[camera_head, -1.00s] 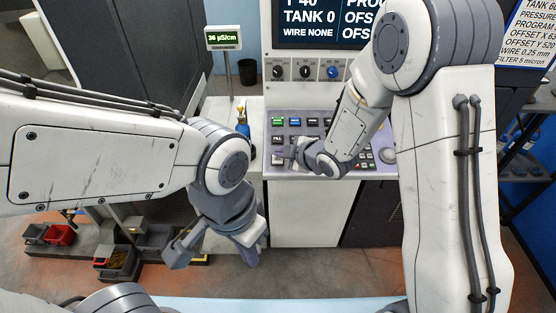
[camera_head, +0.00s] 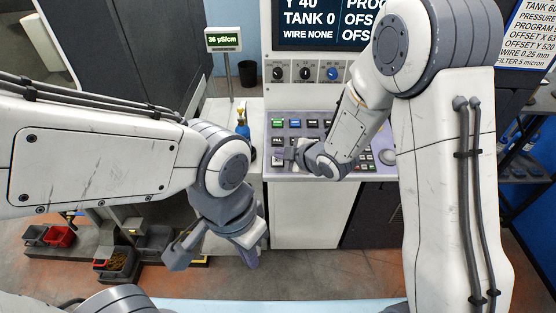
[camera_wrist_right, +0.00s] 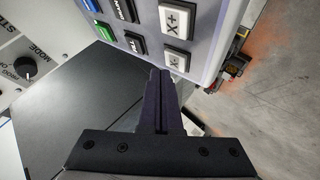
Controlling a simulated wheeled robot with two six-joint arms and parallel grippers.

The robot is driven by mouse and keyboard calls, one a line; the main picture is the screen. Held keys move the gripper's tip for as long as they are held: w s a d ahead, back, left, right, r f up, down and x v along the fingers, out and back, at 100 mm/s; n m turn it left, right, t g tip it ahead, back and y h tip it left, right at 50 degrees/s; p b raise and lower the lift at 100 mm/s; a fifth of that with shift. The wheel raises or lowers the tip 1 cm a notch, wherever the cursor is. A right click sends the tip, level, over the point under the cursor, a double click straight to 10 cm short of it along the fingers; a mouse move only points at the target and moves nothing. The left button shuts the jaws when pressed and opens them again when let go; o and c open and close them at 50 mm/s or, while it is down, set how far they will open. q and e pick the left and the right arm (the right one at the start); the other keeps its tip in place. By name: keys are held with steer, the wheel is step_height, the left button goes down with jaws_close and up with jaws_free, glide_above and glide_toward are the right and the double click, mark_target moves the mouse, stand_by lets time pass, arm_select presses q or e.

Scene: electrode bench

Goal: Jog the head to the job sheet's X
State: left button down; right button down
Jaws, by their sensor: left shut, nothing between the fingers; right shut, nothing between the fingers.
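The control panel (camera_head: 385,175) carries rows of keys, and my right gripper (camera_head: 289,156) is shut at its left part. In the right wrist view the shut, empty fingers (camera_wrist_right: 162,88) point at the panel. Near their tips are a white key (camera_wrist_right: 177,20) marked with X and a plus, and a second white X key (camera_wrist_right: 175,59). I cannot tell contact. The screen (camera_head: 320,25) reads Y 40, TANK 0, WIRE NONE; its X line is out of frame. The job sheet (camera_head: 530,35) shows OFFSET X 63, cut off at the edge. My left gripper (camera_head: 215,258) is shut and empty, low in front.
Knobs (camera_head: 305,72) sit above the keys. A meter (camera_head: 223,39) reads 36 µS/cm. A blue bottle (camera_head: 242,125) stands left of the panel. Red and dark bins (camera_head: 60,236) lie low at left. In the wrist view, green and blue keys (camera_wrist_right: 104,30) are beside the white ones.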

steer(key=shift+f, duration=0.1)
stand_by(0.7)
steer(key=shift+w+f+b, duration=0.1)
steer(key=shift+f+b, duration=0.25)
steer(key=shift+b, duration=0.2)
steer(key=shift+f+b, duration=0.35)
steer(key=shift+b, duration=0.05)
stand_by(0.4)
stand_by(0.4)
steer(key=shift+r+p, duration=0.45)
steer(key=shift+r, duration=0.3)
steer(key=r+p, duration=0.1)
steer(key=r, duration=0.1)
steer(key=s+r+p, duration=0.1)
steer(key=r+p, duration=0.1)
steer(key=r, duration=0.1)
steer(key=shift+s, duration=0.15)
